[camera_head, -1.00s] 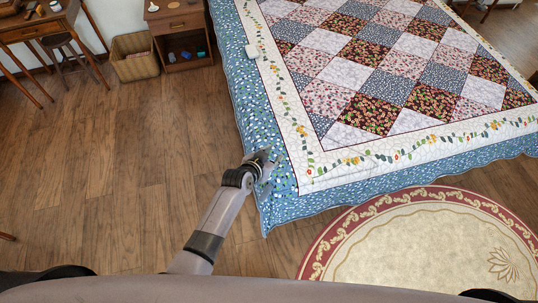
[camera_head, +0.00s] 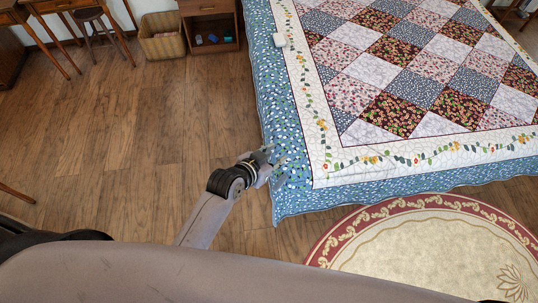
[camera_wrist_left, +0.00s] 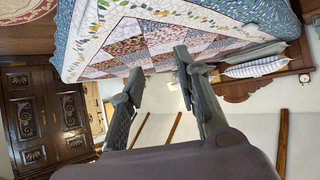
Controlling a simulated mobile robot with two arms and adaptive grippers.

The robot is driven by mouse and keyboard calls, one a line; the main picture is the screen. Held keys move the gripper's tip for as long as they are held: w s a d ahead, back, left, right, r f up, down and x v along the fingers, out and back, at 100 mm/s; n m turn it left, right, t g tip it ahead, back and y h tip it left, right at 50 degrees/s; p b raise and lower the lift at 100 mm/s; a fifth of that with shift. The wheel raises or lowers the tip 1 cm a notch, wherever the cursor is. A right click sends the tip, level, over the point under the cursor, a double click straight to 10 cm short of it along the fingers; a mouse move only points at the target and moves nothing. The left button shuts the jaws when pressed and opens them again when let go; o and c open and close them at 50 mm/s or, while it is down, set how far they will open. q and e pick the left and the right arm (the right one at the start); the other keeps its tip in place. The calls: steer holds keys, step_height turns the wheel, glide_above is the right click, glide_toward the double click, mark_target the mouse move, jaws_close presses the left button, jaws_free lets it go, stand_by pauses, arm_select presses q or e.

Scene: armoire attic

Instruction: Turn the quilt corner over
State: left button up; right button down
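The patchwork quilt (camera_head: 432,82) covers the bed, with a cream floral band and a blue speckled border. Its near-left corner (camera_head: 292,204) hangs at the bed's corner and lies flat, not folded over. My left gripper (camera_head: 270,165) is beside the left edge of the blue border, just above that corner in the head view. In the left wrist view the gripper's two fingers (camera_wrist_left: 158,64) are apart with nothing between them. The quilt (camera_wrist_left: 150,38) appears upside down beyond them; whether a fingertip touches it I cannot tell. My right gripper is not in view.
A round cream rug with a red border (camera_head: 430,250) lies by the bed's near side. A wicker basket (camera_head: 162,38) and an open wooden nightstand (camera_head: 211,28) stand at the back. Wooden floor on the left is clear.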

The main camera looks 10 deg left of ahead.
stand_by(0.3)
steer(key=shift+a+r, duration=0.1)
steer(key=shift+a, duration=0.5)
